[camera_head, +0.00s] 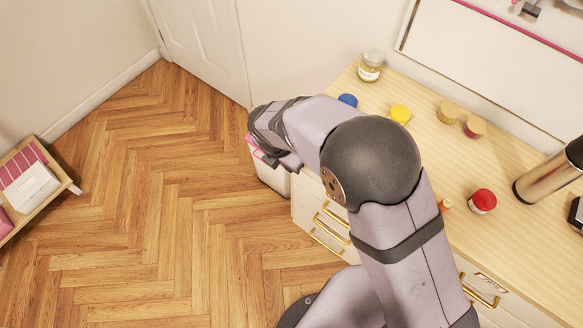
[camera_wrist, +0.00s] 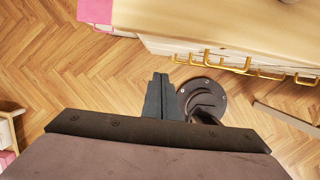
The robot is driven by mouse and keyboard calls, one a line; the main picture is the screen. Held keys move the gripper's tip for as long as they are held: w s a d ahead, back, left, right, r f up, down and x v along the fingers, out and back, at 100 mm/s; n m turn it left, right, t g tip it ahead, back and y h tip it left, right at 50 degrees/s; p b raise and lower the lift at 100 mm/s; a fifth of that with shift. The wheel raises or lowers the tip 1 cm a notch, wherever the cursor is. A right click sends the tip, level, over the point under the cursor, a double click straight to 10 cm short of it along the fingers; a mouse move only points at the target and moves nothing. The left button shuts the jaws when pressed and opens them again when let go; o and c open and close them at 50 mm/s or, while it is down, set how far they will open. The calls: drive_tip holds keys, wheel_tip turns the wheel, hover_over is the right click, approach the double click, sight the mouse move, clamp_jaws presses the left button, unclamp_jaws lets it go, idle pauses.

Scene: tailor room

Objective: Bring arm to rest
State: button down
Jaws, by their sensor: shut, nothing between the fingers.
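My gripper (camera_wrist: 160,77) shows in the wrist view with its two dark fingers pressed together and nothing between them. It hangs above the wooden floor (camera_wrist: 60,75), near my own round base and in front of the drawer cabinet (camera_wrist: 185,45). In the head view my arm reaches from the bottom toward the upper left, with its far end beside the left end of the table (camera_head: 425,185).
A white bin with pink (camera_head: 272,178) stands beside the cabinet, partly behind my arm. The tabletop holds a glass jar (camera_head: 370,67), several coloured lidded jars, a red jar (camera_head: 482,201) and a metal cylinder (camera_head: 550,176). A low shelf (camera_head: 35,185) stands at left. The floor between is clear.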

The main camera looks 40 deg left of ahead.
drive_tip(key=shift+v, duration=0.95)
drive_tip(key=s+d+f+m+g+h, duration=0.15)
drive_tip(key=s+d+m, duration=0.25)
drive_tip(key=d+m, duration=0.5)
drive_tip(key=s+d+f+m+g+h, duration=0.15)
drive_tip(key=s+d+m, duration=0.25)
drive_tip(key=d+m, duration=0.5)
drive_tip(key=w+d+r+m+y, duration=0.1)
drive_tip(key=w+d+r+m, duration=0.1)
drive_tip(key=d+m, duration=0.4)
drive_tip(key=w+d+r+m+y, duration=0.1)
drive_tip(key=w+d+r+m, duration=0.2)
drive_tip(key=d+m, duration=0.3)
drive_tip(key=w+d+r+m+y, duration=0.1)
drive_tip(key=w+d+r+m, duration=0.2)
drive_tip(key=d, duration=0.9)
wheel_tip(320, 180, up, 2)
drive_tip(key=m, duration=0.3)
drive_tip(key=shift+d, duration=0.4)
